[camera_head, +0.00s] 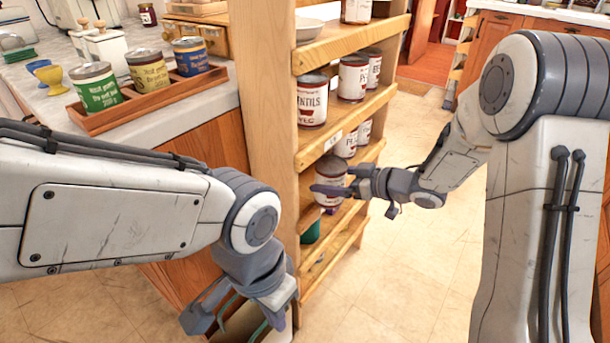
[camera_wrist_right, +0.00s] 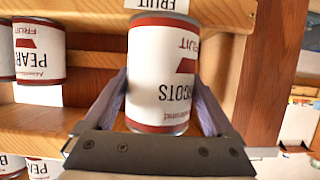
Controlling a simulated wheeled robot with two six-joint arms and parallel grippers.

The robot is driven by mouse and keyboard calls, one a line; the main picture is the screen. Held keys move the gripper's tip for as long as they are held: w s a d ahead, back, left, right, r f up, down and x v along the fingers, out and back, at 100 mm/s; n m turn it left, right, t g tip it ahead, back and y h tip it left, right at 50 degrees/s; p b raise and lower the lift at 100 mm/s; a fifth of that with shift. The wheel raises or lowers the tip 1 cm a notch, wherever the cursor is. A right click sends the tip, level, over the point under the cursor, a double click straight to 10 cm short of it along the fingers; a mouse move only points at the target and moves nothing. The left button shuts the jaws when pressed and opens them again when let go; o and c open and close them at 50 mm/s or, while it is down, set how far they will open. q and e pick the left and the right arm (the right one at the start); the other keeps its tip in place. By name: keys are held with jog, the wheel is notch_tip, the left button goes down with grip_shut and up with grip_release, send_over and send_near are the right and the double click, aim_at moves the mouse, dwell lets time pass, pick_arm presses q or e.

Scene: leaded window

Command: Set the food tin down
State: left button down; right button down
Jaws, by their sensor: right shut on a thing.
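A white food tin with dark red bands (camera_head: 331,170) is at the lower part of the wooden shelf rack. My right gripper (camera_head: 331,188) is shut on it, with one finger across its front in the head view. In the right wrist view the tin (camera_wrist_right: 162,70) sits between the two fingers, its label partly reading "COTS". Whether its base touches a shelf board is hidden. My left gripper (camera_head: 238,312) hangs low in front of the counter, its fingers apart and empty; its tips are near the lower picture edge.
The wooden shelf rack (camera_head: 272,90) holds several similar tins, including a lentils tin (camera_head: 312,100) above and a pears tin (camera_wrist_right: 38,52) beside the held one. On the counter, a wooden tray (camera_head: 150,110) holds three coloured tins. Open tiled floor (camera_head: 405,270) lies right of the rack.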

aim_at(316, 172)
jog(key=w+a, duration=0.2)
jog(key=a, duration=0.1)
jog(key=shift+w+a+b, duration=0.25)
jog(key=shift+w+b, duration=0.05)
jog(key=w+a, duration=0.1)
jog(key=w+a+b, duration=0.1)
jog(key=a, duration=0.1)
jog(key=shift+w+a, duration=0.2)
jog(key=shift+a, duration=0.05)
jog(key=shift+d+f+b, duration=0.1)
jog(key=shift+f+b, duration=0.4)
jog(key=shift+f, duration=0.3)
jog(key=shift+r, duration=0.1)
grip_release()
jog(key=shift+f, duration=0.2)
